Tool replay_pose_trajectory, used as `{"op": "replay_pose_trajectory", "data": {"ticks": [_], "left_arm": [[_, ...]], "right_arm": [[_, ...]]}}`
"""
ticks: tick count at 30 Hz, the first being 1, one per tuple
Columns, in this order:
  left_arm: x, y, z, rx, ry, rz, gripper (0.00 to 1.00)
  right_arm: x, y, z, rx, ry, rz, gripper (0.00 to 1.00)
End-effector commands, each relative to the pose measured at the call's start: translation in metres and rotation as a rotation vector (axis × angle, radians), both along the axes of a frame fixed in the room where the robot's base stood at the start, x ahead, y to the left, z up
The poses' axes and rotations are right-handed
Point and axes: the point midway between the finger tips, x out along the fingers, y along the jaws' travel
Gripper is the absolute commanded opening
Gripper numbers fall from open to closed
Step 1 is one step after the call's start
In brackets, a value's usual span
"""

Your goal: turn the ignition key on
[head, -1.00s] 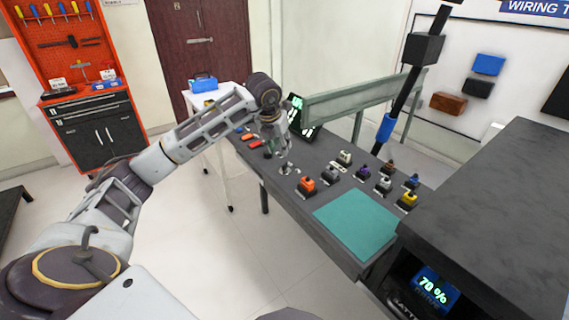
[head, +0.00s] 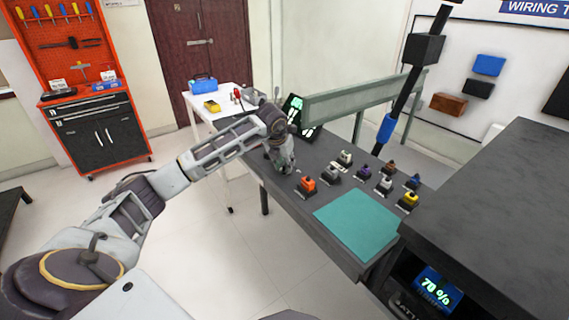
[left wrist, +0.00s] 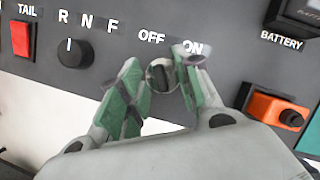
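The ignition key switch (left wrist: 160,76), a round silver lock with a dark upright piece in it, shows in the left wrist view below the OFF and ON labels on the dark panel. My left gripper (left wrist: 159,64) is open, with one green-padded finger on each side of the switch. Whether either pad touches the key is not clear. In the head view my left gripper (head: 284,168) points down at the panel bench (head: 325,180) and hides the switch. My right gripper is in neither view.
A black knob (left wrist: 74,52) under R N F and a red TAIL switch (left wrist: 21,38) are to the left. An orange BATTERY connector (left wrist: 277,109) is to the right. Several coloured connectors stand near the teal mat (head: 357,223).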

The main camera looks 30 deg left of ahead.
Motion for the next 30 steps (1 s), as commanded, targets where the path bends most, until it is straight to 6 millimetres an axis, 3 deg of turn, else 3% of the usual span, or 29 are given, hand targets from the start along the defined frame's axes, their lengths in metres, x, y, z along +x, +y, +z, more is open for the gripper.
{"op": "replay_pose_trajectory", "data": {"ticks": [8, 15, 30], "left_arm": [[0.0003, -0.0002, -0.0003, 0.0, 0.0, 0.0, 0.32], [0.0002, -0.0002, 0.0, 0.0, -0.001, 0.0, 0.01], [0.0006, 0.0006, 0.0006, 0.0, -0.002, -0.037, 0.0]], "right_arm": [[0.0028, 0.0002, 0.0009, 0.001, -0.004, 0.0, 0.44], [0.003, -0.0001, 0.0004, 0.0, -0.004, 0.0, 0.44], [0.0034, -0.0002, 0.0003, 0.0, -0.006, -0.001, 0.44]]}}
